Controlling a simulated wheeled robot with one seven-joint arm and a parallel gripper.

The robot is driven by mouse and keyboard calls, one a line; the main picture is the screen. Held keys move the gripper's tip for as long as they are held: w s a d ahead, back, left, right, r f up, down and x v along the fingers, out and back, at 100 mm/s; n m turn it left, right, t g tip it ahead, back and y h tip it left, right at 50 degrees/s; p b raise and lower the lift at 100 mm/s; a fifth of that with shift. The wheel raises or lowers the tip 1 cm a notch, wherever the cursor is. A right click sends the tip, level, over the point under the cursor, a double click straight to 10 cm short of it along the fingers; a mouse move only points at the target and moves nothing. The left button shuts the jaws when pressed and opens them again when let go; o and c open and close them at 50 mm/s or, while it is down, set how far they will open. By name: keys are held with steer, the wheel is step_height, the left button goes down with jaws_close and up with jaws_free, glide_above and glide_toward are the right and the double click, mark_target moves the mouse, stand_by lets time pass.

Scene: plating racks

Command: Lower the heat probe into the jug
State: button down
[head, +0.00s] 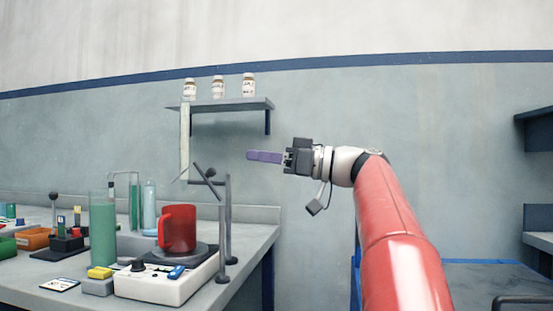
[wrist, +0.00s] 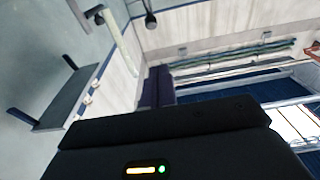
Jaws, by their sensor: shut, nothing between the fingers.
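The red jug (head: 177,229) stands upright on a grey round plate on top of a white box-shaped heater (head: 165,278), in the left part of the head view. Behind and right of it stands a dark grey post (head: 228,225). A slanted dark rod (head: 204,174) and a short crossbar sit near its top, above the jug's level. The rod looks like the heat probe, but I cannot be sure. My gripper (head: 250,156) is in the air, right of and higher than the jug, its purple fingers pointing left. It is shut and empty. The wrist view shows the fingers (wrist: 158,86) partly, behind the dark gripper body.
A wall shelf (head: 225,104) holds several small jars, with a pale vertical strip (head: 185,145) below its left end. A tall green cylinder (head: 103,232) stands left of the jug. Small bins and a dark block crowd the bench's left. Air between gripper and post is clear.

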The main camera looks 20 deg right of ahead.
steer(key=w+a+f, duration=0.2)
steer(key=w+a, duration=0.2)
steer(key=a, duration=0.2)
steer(key=shift+w, duration=0.15)
